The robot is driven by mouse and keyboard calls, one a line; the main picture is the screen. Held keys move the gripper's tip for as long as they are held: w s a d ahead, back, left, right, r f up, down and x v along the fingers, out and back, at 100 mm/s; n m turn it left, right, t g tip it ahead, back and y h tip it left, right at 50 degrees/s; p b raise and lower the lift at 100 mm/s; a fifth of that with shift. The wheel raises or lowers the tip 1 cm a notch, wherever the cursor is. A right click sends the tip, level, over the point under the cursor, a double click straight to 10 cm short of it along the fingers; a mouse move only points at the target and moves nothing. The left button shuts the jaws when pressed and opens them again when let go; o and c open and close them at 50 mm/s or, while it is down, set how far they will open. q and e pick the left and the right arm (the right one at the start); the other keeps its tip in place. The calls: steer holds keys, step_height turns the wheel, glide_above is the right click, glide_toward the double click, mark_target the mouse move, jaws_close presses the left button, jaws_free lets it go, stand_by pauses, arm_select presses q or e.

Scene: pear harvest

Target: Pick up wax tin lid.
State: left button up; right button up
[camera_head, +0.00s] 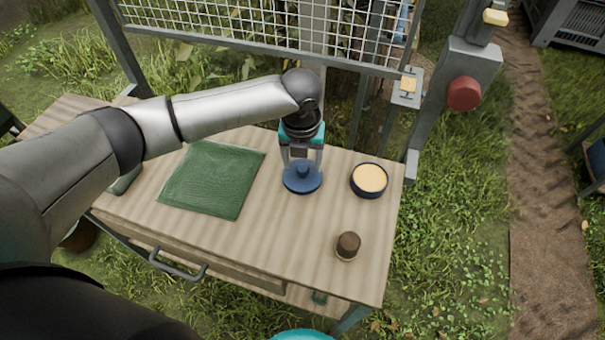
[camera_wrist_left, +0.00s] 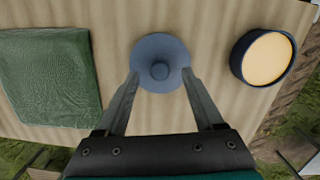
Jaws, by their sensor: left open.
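The wax tin lid (camera_head: 302,180) is a round dark blue disc with a knob in its middle. It lies flat on the wooden table, and it also shows in the left wrist view (camera_wrist_left: 160,50). My left gripper (camera_head: 302,165) points down right over the lid. Its fingers (camera_wrist_left: 160,80) are open, one on each side of the knob in the left wrist view; I cannot tell whether they touch the lid. The open wax tin (camera_head: 369,180), dark blue with pale yellow wax, stands to the right of the lid. My right gripper is not in view.
A green mat (camera_head: 213,178) lies on the left of the wooden table (camera_head: 270,240). A small brown-topped object (camera_head: 348,245) stands near the front right. A wire mesh panel (camera_head: 270,20) and a post with a red knob (camera_head: 464,93) stand behind the table.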

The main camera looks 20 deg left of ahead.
arm_select(q)
steer(key=shift+w+f, duration=0.15)
steer(key=shift+f, duration=0.75)
steer(key=shift+c, duration=0.2)
jaws_close()
